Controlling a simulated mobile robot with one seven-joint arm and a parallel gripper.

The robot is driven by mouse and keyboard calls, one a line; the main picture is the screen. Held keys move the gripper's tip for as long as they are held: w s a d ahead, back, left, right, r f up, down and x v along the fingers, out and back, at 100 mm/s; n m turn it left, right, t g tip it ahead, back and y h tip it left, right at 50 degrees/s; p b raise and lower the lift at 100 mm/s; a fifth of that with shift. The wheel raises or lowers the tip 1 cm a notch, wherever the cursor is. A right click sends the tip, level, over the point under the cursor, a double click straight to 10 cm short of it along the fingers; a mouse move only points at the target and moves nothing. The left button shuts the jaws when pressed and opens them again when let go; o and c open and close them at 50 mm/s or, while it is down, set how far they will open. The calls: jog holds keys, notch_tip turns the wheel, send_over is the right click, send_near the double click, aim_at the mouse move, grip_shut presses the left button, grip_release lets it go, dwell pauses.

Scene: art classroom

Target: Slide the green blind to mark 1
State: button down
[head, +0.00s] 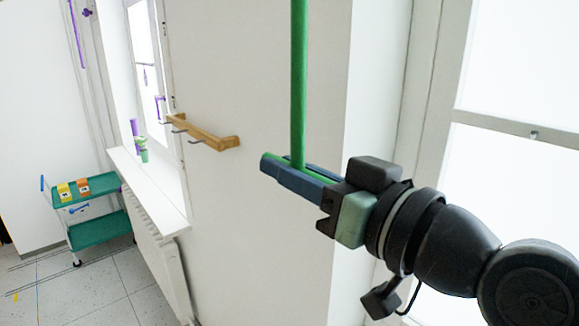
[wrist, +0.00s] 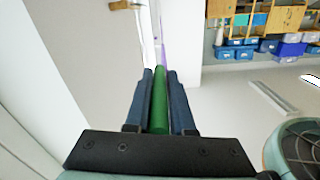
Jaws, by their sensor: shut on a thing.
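The green piece of the blind shows in the head view as a tall, thin upright green bar (head: 298,85), running from the top edge down to my gripper. My gripper (head: 282,167) is shut on it, with the blue fingers on either side. In the wrist view the green bar (wrist: 160,108) lies between the two fingers of my gripper (wrist: 160,74). The rest of the blind above is out of view. I cannot make out mark 1 in either view.
A wooden hook rack (head: 205,133) juts from the wall left of my gripper. A white windowsill (head: 150,188) sits above a radiator (head: 158,250). A green trolley (head: 95,190) stands at the far left. Blue bins (wrist: 240,43) fill shelves in the wrist view.

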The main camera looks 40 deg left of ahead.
notch_tip(320, 180, down, 24)
jog(key=b, duration=1.9)
jog(key=shift+r, duration=0.25)
jog(key=c, duration=0.8)
grip_release()
jog(key=shift+d, duration=0.1)
jog(key=s+d+b, duration=0.1)
jog(key=d+b, duration=0.2)
jog(key=d, duration=0.9)
jog(key=shift+d, duration=0.4)
